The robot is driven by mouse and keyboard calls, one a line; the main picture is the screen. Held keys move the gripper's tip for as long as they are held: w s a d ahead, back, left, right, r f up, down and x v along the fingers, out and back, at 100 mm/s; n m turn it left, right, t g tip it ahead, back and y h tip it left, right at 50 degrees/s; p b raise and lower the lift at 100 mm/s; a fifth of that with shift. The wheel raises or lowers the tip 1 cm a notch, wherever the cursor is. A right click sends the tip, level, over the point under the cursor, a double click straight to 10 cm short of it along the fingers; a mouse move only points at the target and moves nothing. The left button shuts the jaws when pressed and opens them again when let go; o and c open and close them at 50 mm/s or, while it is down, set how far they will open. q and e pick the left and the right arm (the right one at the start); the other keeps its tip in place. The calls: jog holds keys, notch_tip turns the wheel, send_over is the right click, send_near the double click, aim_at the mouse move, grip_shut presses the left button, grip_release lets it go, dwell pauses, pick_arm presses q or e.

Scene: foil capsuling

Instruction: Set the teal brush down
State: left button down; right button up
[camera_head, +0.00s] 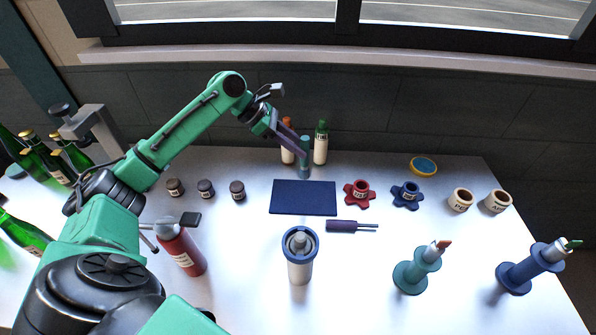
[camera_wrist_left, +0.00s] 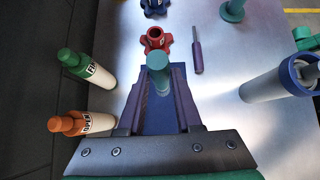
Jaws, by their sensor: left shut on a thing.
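The teal brush (camera_head: 304,167) is upright between the fingers of my left gripper (camera_head: 302,148), at the back edge of the dark blue mat. In the left wrist view, the teal brush (camera_wrist_left: 157,78) shows between the fingertips (camera_wrist_left: 161,70), its round top toward the camera. My left gripper is shut on it. I cannot tell whether its lower end touches the table. The dark blue mat (camera_head: 303,198) lies flat and bare in front of it. My right gripper is not in view.
An orange-capped bottle (camera_head: 287,152) and a green-capped bottle (camera_head: 321,150) stand close behind the brush. A red star-shaped knob (camera_head: 357,201), a blue one (camera_head: 407,203) and a purple-handled tool (camera_head: 342,226) lie right of the mat. A blue-rimmed canister (camera_head: 300,271) stands in front.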

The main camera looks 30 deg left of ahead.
pick_arm(q)
notch_tip(320, 180, down, 9)
jog(key=shift+r+p, duration=0.2)
jog(key=shift+p, duration=0.2)
jog(key=c, duration=0.6)
grip_release()
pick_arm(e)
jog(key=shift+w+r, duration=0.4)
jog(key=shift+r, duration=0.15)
pick_arm(q)
jog(key=b+v, duration=0.2)
jog(key=v, duration=1)
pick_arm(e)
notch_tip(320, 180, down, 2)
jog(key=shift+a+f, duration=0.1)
